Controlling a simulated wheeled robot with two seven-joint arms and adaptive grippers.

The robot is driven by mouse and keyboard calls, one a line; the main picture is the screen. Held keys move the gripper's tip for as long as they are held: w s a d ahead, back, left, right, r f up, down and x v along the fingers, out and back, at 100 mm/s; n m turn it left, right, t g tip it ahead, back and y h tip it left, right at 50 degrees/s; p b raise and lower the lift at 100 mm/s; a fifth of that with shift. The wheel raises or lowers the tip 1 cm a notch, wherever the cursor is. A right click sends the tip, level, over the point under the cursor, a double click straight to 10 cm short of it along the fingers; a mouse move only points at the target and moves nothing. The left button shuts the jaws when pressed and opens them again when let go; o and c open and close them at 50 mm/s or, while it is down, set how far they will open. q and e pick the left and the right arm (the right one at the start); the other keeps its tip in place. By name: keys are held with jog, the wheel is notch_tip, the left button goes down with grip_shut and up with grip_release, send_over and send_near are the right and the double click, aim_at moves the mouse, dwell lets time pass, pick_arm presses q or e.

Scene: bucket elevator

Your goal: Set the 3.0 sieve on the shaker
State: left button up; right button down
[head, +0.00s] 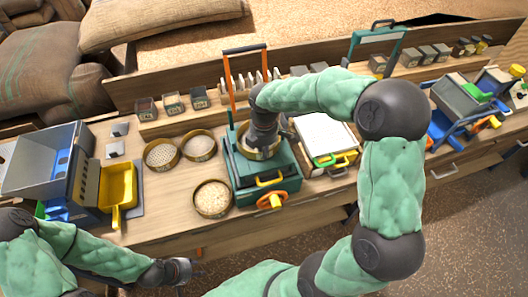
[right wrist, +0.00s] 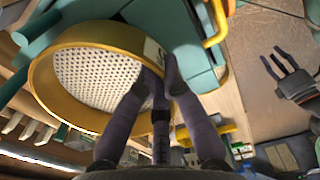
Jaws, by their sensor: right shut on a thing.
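The shaker (head: 282,180) is a green machine with an orange upright frame and an orange knob at its front. My right gripper (head: 268,140) is over its top, shut on the rim of a round brass-coloured sieve (head: 246,149). In the right wrist view the gripper (right wrist: 160,80) pinches the rim at a pale label, and the sieve (right wrist: 52,80) has a white perforated bottom. The label's writing is unreadable. Whether the sieve rests on the shaker or hangs just above it, I cannot tell. My left gripper (head: 184,272) is low at the front; its fingers look spread and empty.
Two sieves (head: 161,154) (head: 199,146) and a grain-filled pan (head: 212,198) stand left of the shaker. A yellow scoop (head: 118,187) and a blue-grey bin (head: 42,165) are further left. A white-topped tray (head: 322,138) is close on the right. Small boxes line the back shelf.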

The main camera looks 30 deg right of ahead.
jog(key=shift+f, duration=0.2)
jog(key=shift+f, duration=0.25)
jog(key=c, duration=1.4)
grip_release()
notch_tip(320, 180, up, 13)
jog(key=shift+f+p, duration=0.2)
jog(key=shift+p, duration=0.9)
